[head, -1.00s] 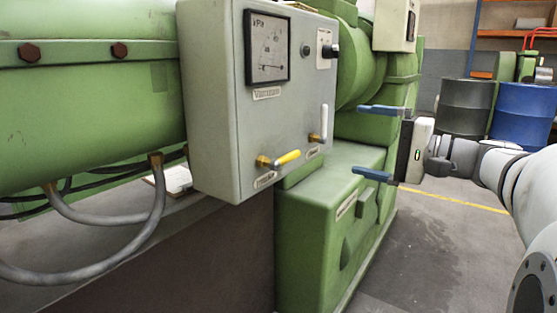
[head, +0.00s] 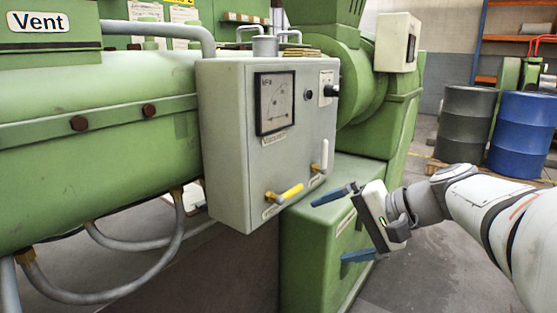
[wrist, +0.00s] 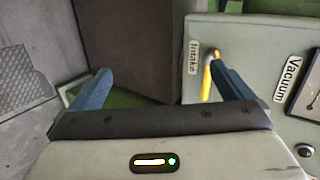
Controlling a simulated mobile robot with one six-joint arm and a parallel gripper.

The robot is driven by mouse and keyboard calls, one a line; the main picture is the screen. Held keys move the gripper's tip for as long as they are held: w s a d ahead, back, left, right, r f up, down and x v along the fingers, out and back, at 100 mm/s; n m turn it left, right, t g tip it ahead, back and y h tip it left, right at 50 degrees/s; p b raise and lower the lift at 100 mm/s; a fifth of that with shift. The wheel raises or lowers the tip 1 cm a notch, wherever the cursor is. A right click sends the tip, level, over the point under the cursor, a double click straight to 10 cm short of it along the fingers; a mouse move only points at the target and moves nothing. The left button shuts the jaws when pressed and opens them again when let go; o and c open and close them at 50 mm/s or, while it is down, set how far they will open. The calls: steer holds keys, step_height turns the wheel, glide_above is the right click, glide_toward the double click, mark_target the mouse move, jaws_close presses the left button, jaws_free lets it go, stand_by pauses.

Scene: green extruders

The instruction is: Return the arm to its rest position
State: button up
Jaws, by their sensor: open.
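My gripper (head: 352,226) is open and empty, with its two blue fingers spread and pointing left in the head view. It is in front of the green machine base, to the right of and below the grey control box (head: 228,150). The yellow-handled intake valve (head: 285,193) and a white-handled valve (head: 324,156) are on the box front. In the wrist view, my gripper (wrist: 155,90) shows both blue fingers apart. The yellow handle (wrist: 208,76) appears beside the right finger there; I cannot tell the gap in depth.
The green machine (head: 100,110) fills the left, with grey hoses (head: 130,297) below it. A dark drum (head: 465,120) and a blue drum (head: 520,135) stand at the back right. Grey floor (head: 440,270) is open to the right of the machine base.

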steer(key=s+d+r+n+g+h+p, duration=0.1)
steer(key=s+d+n+h+p, duration=0.1)
steer(key=s+h+p, duration=0.3)
steer(key=s+d+r+n+g+h+p, duration=0.1)
steer(key=s+n+h+p, duration=0.3)
steer(key=s+p, duration=0.4)
steer(key=p, duration=0.4)
steer(key=shift+s+d+r+g+h, duration=0.2)
steer(key=shift+d+r+g+h, duration=0.15)
steer(key=shift+r+g+h, duration=0.05)
